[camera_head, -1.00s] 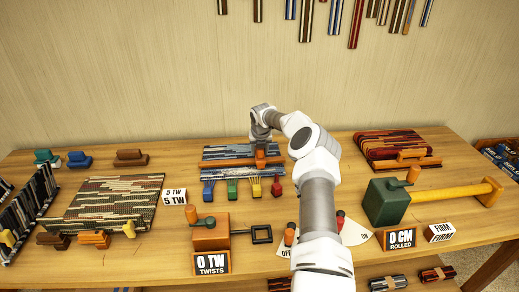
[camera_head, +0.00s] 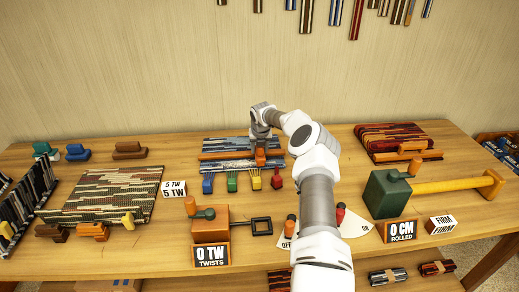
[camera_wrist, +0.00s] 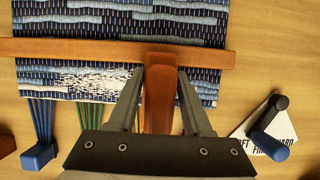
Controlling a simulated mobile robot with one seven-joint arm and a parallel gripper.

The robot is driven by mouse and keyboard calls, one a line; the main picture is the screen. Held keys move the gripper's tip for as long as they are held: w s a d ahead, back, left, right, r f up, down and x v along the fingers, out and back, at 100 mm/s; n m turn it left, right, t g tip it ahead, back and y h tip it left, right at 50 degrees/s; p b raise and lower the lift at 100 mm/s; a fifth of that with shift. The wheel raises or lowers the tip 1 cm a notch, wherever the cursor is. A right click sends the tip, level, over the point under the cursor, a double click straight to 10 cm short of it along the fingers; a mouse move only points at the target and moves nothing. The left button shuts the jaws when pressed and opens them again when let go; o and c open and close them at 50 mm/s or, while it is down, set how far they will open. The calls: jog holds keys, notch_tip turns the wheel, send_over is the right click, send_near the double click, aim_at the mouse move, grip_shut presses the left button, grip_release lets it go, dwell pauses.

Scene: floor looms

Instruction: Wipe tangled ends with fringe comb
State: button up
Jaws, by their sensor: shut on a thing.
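The fringe comb (camera_wrist: 60,48) is an orange-brown bar with a short handle. In the wrist view the bar lies across the blue, white and dark woven rug (camera_wrist: 115,22). My gripper (camera_wrist: 160,75) is shut on the comb's handle, with one finger on each side. In the head view the gripper (camera_head: 260,150) is over the rug (camera_head: 225,143), and the comb (camera_head: 225,155) spans its width. Cord ends hang from the rug's near edge, with blue (camera_head: 208,183), green (camera_head: 232,182), yellow (camera_head: 256,180) and red (camera_head: 276,180) end pieces. A pale, ragged patch (camera_wrist: 95,80) shows below the bar.
An orange crank box with a "0 TW TWISTS" sign (camera_head: 211,256) stands in front. A green roller box (camera_head: 387,198) with a yellow bar is right. A red rug (camera_head: 390,138) lies back right, a striped rug (camera_head: 105,192) left. Small blocks (camera_head: 78,152) sit back left.

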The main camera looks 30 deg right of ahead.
jog(key=shift+f+b, duration=0.65)
jog(key=shift+f, duration=0.3)
jog(key=shift+a, duration=0.15)
jog(key=shift+w+a+b, duration=0.5)
jog(key=shift+w+a, duration=0.75)
jog(key=shift+a, duration=1.35)
jog(key=shift+w+a+b, duration=0.45)
jog(key=shift+w+a, duration=0.8)
jog(key=shift+a, duration=1.3)
jog(key=shift+w+a+b, duration=0.5)
jog(key=shift+w+a, duration=0.75)
jog(key=shift+a, duration=1.35)
jog(key=shift+s+d+r, duration=0.1)
jog(key=shift+s+d, duration=0.15)
jog(key=shift+d, duration=0.25)
jog(key=shift+s+d, duration=0.2)
jog(key=shift+d, duration=0.3)
jog(key=shift+s+d+f+p, duration=0.1)
jog(key=shift+s+d, duration=0.3)
jog(key=shift+d, duration=0.4)
jog(key=shift+s+d+f+p, duration=0.15)
jog(key=shift+s+d, duration=0.2)
jog(key=shift+d, duration=0.4)
jog(key=shift+s+d+r+p, duration=0.1)
jog(key=shift+s+d, duration=0.3)
jog(key=shift+d, duration=0.4)
